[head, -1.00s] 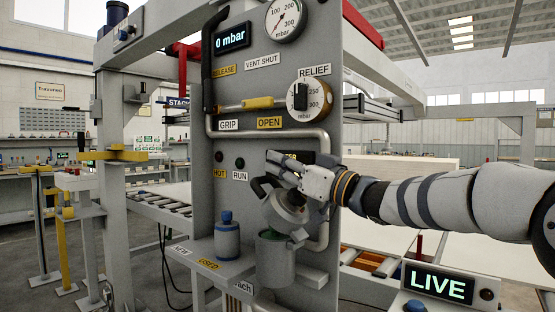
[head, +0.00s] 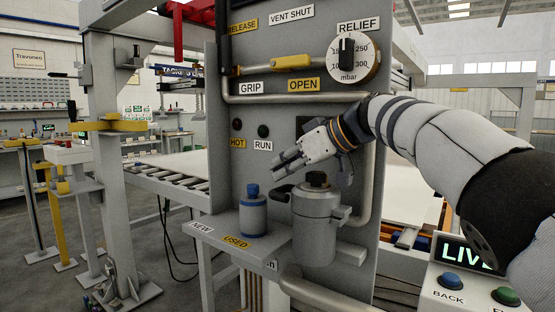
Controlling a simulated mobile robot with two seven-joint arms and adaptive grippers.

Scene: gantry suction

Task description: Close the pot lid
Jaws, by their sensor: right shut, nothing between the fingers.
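The grey pot (head: 314,238) is fixed at the front of the panel, to the right of the small shelf. Its lid (head: 316,190), with a dark knob on top, sits level on the pot's rim. My right gripper (head: 276,170) is above and left of the lid, apart from it. Its fingers point left and are shut with nothing between them. My left gripper is not in view.
A blue-capped grey canister (head: 252,212) stands on the shelf (head: 236,240) labelled NEW and USED, left of the pot. The grey panel (head: 290,115) with a pipe, a yellow-handled lever (head: 292,63) and a RELIEF dial (head: 353,60) rises behind. A LIVE console (head: 462,275) is at lower right.

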